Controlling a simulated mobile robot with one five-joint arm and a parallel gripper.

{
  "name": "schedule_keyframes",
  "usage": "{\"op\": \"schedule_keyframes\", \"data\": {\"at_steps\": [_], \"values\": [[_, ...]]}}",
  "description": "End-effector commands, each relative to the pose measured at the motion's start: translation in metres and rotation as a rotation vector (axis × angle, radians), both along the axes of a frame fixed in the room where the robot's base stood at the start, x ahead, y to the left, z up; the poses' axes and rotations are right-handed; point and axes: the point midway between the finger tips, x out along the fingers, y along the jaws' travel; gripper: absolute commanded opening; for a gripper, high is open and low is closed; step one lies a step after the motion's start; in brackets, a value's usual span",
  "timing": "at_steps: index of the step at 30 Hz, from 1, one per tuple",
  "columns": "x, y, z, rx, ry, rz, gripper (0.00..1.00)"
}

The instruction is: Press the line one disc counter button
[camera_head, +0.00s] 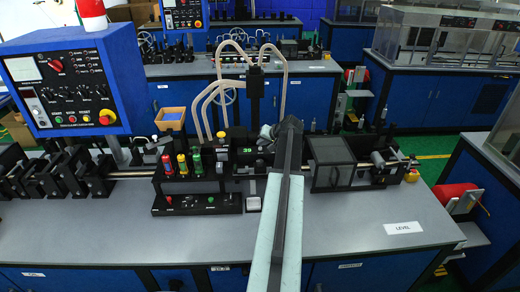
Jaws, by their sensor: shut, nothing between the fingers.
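A black counter unit (245,148) with a lit green number, seemingly 39, stands mid-bench, just left of my arm. The small label text is too small to read, so I cannot tell for sure which button is the line one disc counter button. A yellow button (221,134) sits on the box left of the number. My arm reaches up from the bottom centre. My gripper (268,132) is at its far end, small and partly hidden by the arm link, close to the right of the counter unit. It looks shut and empty; I cannot see whether it touches anything.
Yellow, red (182,163) and green (196,160) upright parts stand left of the counter. A blue control panel (72,88) rises at left. A dark clear-walled box (330,163) stands right of my arm. The bench front (355,225) is mostly clear.

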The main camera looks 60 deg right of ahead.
Motion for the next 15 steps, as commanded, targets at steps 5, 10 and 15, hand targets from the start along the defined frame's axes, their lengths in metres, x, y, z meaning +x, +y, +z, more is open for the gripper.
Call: {"op": "schedule_keyframes", "data": {"at_steps": [5,10,15], "values": [[0.0001,0.0001,-0.0020,0.000,0.000,0.000,0.00],[0.0001,0.0002,-0.0041,0.000,0.000,0.000,0.00],[0.0002,0.0002,-0.0062,0.000,0.000,0.000,0.00]]}}
